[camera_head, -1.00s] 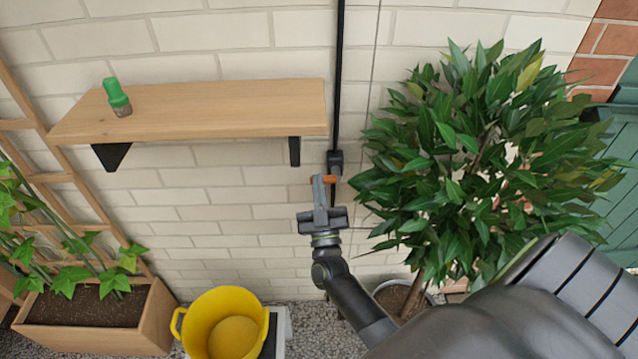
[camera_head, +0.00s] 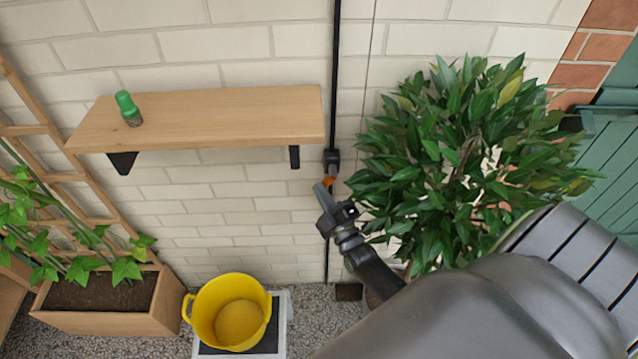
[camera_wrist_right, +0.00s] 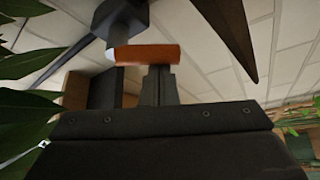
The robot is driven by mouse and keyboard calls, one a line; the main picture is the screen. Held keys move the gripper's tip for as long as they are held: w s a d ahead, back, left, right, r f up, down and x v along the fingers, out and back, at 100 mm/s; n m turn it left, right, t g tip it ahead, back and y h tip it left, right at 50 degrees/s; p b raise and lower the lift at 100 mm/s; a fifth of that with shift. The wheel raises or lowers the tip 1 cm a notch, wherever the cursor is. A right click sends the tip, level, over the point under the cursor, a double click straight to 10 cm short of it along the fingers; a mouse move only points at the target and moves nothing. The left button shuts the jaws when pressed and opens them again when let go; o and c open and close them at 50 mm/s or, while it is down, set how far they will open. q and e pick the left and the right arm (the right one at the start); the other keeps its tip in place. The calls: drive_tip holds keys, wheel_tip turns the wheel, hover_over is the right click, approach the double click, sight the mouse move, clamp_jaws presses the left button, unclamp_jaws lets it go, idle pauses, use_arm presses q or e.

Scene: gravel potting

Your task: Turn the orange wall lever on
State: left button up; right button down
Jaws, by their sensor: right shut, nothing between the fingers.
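The orange wall lever (camera_head: 330,183) is just below a dark valve body (camera_head: 332,158) on the black wall pipe. It is small and partly covered by my gripper in the head view. In the right wrist view the orange lever (camera_wrist_right: 147,54) runs crosswise from a grey pivot. My right gripper (camera_head: 322,189) is shut and empty, its fingertips at the lever. In the wrist view the closed fingers (camera_wrist_right: 158,78) reach up to the lever's lower edge; whether they touch it I cannot tell. My left gripper is not in view.
A leafy potted tree (camera_head: 450,160) stands close to the right of the lever and my arm. A wooden shelf (camera_head: 210,115) with a green-topped bottle (camera_head: 127,105) is at left. A yellow bucket (camera_head: 203,325) stands below. The wall between shelf and bucket is clear.

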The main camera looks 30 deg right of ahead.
drive_tip(key=n+g+p, duration=0.1)
drive_tip(key=d+n+y+p, duration=0.1)
drive_tip(key=n, duration=0.1)
drive_tip(key=s+f+n+g+p, duration=0.1)
drive_tip(key=n, duration=0.1)
drive_tip(key=shift+d+g, duration=0.3)
drive_tip(key=shift+d, duration=0.05)
drive_tip(key=shift+f, duration=0.1)
idle(0.5)
